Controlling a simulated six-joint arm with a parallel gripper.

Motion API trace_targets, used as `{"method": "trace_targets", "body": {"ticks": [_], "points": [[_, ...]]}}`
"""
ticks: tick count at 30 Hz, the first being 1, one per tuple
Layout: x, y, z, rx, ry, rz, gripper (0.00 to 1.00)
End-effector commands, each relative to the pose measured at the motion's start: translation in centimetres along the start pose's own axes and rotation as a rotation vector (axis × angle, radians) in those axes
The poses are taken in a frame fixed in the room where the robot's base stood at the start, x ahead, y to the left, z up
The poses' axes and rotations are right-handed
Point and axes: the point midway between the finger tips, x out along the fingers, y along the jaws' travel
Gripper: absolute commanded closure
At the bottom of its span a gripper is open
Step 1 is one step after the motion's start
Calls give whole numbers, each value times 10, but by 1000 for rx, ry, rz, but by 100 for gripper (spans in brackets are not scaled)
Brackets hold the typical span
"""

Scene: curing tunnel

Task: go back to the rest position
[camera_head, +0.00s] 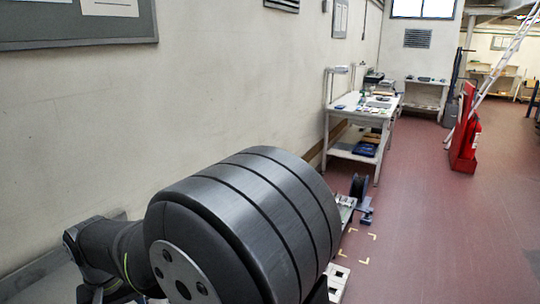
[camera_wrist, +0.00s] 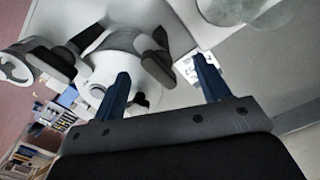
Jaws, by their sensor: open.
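My gripper (camera_wrist: 161,66) shows in the wrist view, with its two blue fingers set wide apart. It is open, and nothing is held between the fingers. Beyond the fingers are large white rounded and dark shapes, some of which may be my own body. In the head view a big dark grey ribbed link of my arm fills the lower middle. My gripper cannot be seen in that view.
A pale wall (camera_head: 180,110) runs close along the left. A white workbench (camera_head: 357,150) with items stands against it. A dark spool (camera_head: 358,187) stands near yellow floor marks (camera_head: 372,234). A red stand (camera_head: 463,140) and a ladder (camera_head: 506,55) are right. Red floor (camera_head: 440,230) is mostly clear.

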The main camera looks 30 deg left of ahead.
Motion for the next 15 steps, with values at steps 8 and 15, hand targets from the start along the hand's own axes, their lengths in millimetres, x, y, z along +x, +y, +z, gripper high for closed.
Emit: {"method": "trace_targets", "body": {"ticks": [8,15], "points": [[0,0,0,-224,0,0,31],[0,0,0,-364,0,0,31]]}}
